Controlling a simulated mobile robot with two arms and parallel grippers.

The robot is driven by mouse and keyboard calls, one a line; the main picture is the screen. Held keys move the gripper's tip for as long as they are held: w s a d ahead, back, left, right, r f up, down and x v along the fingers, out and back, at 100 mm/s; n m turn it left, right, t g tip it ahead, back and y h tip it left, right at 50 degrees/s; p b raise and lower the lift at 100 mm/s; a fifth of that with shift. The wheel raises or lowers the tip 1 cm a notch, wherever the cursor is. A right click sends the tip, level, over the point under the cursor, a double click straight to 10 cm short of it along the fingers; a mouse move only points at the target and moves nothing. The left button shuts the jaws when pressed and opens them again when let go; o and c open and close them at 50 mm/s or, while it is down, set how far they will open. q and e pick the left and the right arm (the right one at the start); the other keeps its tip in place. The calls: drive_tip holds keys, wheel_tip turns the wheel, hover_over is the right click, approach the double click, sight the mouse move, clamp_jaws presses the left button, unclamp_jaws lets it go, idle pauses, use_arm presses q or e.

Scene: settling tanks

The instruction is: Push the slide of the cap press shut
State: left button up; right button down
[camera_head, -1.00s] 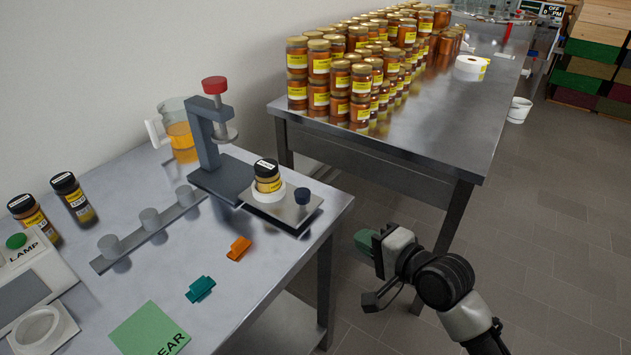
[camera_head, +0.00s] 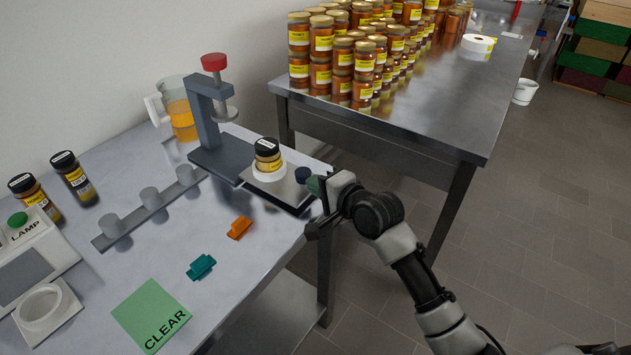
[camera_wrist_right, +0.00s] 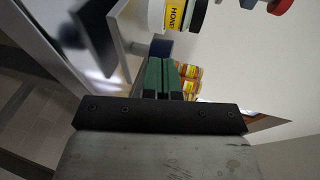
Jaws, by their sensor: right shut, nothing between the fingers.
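The cap press (camera_head: 207,125) is a dark grey frame with a red knob on top, standing at the back right of the near table. Its slide (camera_head: 285,188) is a light plate pulled out toward the right, with a small jar (camera_head: 268,155) in a white ring on it and a dark blue knob (camera_head: 302,174) at its outer end. My right gripper (camera_head: 315,186) has green fingertips, shut and empty, right beside the blue knob. In the right wrist view the shut fingers (camera_wrist_right: 162,78) point at the knob (camera_wrist_right: 158,47); I cannot tell if they touch. My left gripper is not in view.
A jug (camera_head: 180,108) stands behind the press. A rail with grey posts (camera_head: 150,198), an orange clip (camera_head: 239,228), a teal clip (camera_head: 201,266) and a green CLEAR card (camera_head: 150,316) lie on the table. Another table (camera_head: 440,110) holds many jars.

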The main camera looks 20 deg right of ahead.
sight(276, 164)
drive_tip(key=shift+w+a, duration=0.1)
drive_tip(key=shift+w, duration=0.15)
drive_tip(key=shift+w+a+r, duration=0.1)
drive_tip(key=shift+w+a, duration=0.05)
drive_tip(key=shift+w, duration=0.05)
drive_tip(key=w+a, duration=0.1)
drive_tip(key=w, duration=0.1)
drive_tip(key=w+a+p, duration=0.1)
drive_tip(key=w+a, duration=0.3)
drive_tip(key=w, duration=0.1)
drive_tip(key=shift+a, duration=0.2)
